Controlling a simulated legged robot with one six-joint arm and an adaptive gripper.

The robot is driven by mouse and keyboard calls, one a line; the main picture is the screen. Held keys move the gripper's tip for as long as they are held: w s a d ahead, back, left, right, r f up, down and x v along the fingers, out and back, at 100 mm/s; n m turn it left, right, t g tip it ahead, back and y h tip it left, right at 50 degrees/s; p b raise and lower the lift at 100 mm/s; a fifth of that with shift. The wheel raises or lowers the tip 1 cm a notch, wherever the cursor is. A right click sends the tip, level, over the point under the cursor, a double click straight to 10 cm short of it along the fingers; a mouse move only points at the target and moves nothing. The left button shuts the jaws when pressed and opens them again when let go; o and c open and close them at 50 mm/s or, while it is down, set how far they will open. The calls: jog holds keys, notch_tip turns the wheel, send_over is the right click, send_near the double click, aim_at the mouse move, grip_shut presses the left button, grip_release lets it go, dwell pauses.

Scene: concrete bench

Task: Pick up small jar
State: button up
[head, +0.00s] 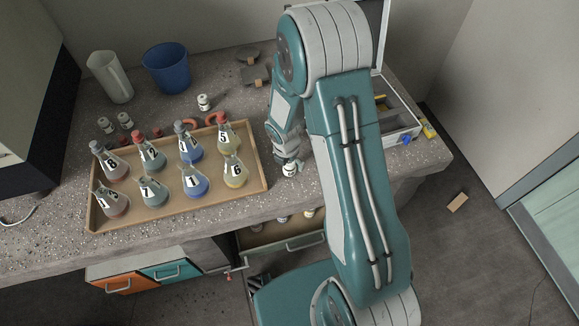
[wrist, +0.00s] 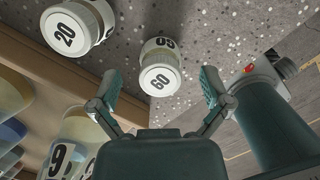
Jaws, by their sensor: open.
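A small white-capped jar marked 60 (wrist: 160,68) stands on the bench in the wrist view, in line with the gap between my fingers. A second white-capped jar, marked 20 (wrist: 78,26), stands up and to its left, outside the fingers. My gripper (wrist: 160,90) is open and empty, its two fingers spread either side of the jar marked 60. In the head view my gripper (head: 285,154) points down beside the tray's right end. A small labelled jar (head: 289,170) shows just below it; I cannot tell which of the two it is.
A wooden tray (head: 108,222) of numbered flasks lies to the left of my gripper. Behind it are several more small jars, one of them alone (head: 204,102), a blue bucket (head: 166,70) and a grey pitcher (head: 110,78). The bench's front edge is close below the gripper.

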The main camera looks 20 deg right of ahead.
jog(key=shift+f, duration=0.4)
jog(key=shift+c, duration=0.3)
jog(key=c, duration=1.2)
